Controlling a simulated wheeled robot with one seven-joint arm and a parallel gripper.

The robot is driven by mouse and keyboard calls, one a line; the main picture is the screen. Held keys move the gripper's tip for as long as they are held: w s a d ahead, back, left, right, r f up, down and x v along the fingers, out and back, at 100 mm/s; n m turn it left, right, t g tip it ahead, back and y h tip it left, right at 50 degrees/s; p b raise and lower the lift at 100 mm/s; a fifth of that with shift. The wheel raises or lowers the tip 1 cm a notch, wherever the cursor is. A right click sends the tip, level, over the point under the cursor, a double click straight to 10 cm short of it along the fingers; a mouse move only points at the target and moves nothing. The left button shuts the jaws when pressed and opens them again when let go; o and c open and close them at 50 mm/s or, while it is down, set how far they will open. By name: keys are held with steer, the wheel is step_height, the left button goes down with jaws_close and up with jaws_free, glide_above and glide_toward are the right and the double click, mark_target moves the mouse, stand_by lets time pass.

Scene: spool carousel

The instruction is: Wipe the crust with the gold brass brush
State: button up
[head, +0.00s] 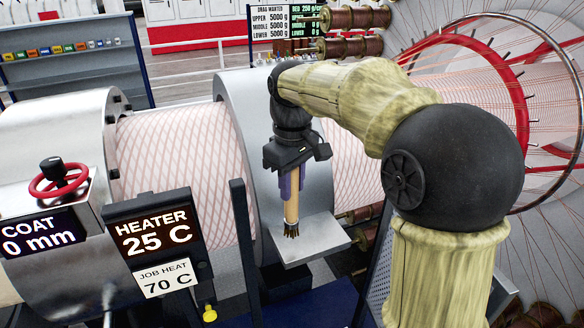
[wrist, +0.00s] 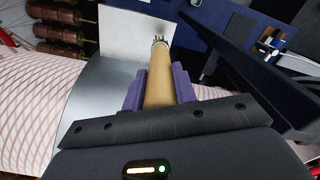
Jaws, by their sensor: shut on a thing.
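My gripper (head: 291,186) points down with its purple fingers shut on the tan handle of a brush (head: 291,207). The brush hangs upright, its short dark bristles low over a flat metal ledge (head: 312,241). I cannot tell whether the bristles touch it. In the wrist view the brush (wrist: 158,80) lies between the purple fingers of my gripper (wrist: 160,90), its tip in front of the pale ledge (wrist: 130,30). The bristles look dark in the head view and I cannot make out a gold colour. I cannot pick out any crust.
A large steel ring (head: 235,110) stands behind the ledge, around a drum wrapped in crossed pink threads (head: 180,145). A heater sign (head: 152,232) reads 25 C, and a red handwheel (head: 58,180) is at left. A dark post (head: 242,220) stands left of the ledge.

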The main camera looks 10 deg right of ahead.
steer(key=shift+r, duration=1.5)
